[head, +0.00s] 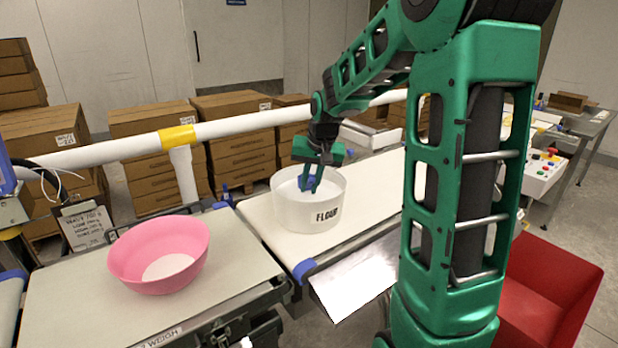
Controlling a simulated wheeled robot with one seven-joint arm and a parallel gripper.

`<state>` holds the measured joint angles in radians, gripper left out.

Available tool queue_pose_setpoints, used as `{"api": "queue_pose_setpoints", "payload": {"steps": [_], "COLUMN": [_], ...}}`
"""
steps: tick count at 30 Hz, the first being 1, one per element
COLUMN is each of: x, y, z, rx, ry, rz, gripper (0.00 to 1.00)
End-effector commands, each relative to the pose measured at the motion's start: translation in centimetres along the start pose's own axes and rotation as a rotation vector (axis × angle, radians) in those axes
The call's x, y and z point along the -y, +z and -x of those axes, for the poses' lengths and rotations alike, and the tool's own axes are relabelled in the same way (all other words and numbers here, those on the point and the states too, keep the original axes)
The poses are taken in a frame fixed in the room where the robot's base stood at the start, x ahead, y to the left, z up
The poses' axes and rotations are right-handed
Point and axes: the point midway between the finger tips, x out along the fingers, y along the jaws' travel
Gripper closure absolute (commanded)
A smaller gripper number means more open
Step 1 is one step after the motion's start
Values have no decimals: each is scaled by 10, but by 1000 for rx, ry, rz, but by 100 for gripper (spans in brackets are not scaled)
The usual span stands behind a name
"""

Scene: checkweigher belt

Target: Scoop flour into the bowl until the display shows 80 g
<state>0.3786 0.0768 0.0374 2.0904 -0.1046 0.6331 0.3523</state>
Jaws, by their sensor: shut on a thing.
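A white tub labelled FLOUR (310,218) stands on the belt in the middle of the head view. My gripper (311,178) points down into its mouth, shut on a small blue thing that looks like a scoop handle (308,183). The lower part of the held thing is hidden inside the tub, and the flour level is hard to make out. A pink bowl (135,262) sits upright on the weighing section (90,315) at the left, with a white patch at its bottom. I cannot make out a weight display reading.
A white rail with a yellow band (178,138) runs behind the belt. Stacked cartons (235,130) stand beyond. A red bin (550,285) is at the lower right.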

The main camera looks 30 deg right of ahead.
Motion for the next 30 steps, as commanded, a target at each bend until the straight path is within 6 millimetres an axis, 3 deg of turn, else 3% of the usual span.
{"api": "queue_pose_setpoints", "payload": {"steps": [15, 30], "x": [-6, -7], "y": [12, 14], "z": [-38, -44], "rx": [1, 0], "ry": [0, 0], "rz": [2, 1], "gripper": [100, 100]}}
